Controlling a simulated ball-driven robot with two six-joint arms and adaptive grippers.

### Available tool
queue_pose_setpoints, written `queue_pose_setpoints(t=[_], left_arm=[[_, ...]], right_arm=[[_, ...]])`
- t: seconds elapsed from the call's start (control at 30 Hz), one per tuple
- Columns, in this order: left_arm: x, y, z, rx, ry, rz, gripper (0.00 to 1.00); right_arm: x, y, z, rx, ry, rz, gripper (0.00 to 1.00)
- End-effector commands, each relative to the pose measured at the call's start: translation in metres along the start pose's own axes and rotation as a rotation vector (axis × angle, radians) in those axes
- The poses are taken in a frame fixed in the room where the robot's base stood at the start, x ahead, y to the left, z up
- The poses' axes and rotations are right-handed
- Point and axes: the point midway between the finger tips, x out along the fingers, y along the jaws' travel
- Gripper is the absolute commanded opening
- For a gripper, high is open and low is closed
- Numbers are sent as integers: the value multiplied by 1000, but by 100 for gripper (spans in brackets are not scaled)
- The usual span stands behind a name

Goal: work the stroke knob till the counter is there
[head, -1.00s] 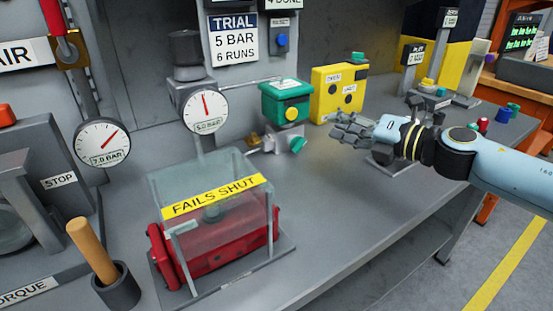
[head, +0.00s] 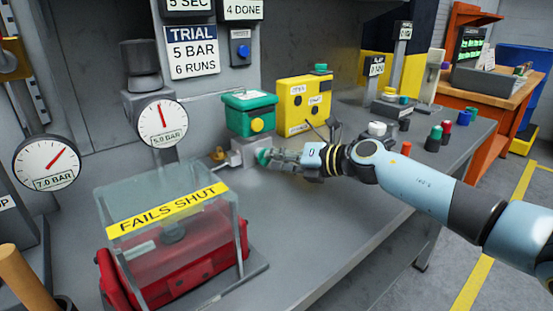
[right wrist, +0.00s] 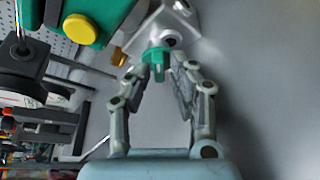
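The green stroke knob (head: 263,157) sits on a small grey valve block (head: 243,152) under the green box (head: 250,112). My right gripper (head: 272,157) is at the knob, coming from the right. In the right wrist view the knob (right wrist: 157,62) lies between the spread fingertips (right wrist: 159,70). The fingers look open around it; whether either tip touches is unclear. The counter sign (head: 242,9) reads "4 DONE". The trial sign (head: 192,50) reads "5 BAR, 6 RUNS". My left gripper is not in view.
A clear guard marked "FAILS SHUT" (head: 168,210) covers a red actuator (head: 180,265) at front left. Gauges read 5.0 BAR (head: 162,123) and 7.0 BAR (head: 47,163). A yellow box (head: 303,103) stands just behind my gripper.

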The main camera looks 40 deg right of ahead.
Motion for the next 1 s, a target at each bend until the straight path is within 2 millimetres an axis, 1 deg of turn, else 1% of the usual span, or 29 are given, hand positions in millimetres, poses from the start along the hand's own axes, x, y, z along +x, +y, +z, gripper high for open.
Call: queue_pose_setpoints(t=[0.1,0.33,0.5,0.83,1.0], left_arm=[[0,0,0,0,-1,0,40],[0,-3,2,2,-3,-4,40],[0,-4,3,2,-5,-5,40],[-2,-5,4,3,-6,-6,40],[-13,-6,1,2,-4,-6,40]], right_arm=[[5,0,0,2,1,1,22],[5,0,0,1,0,0,22],[5,0,0,1,0,0,0],[4,1,0,-9,0,-4,0],[4,3,2,-55,-1,-23,0]])
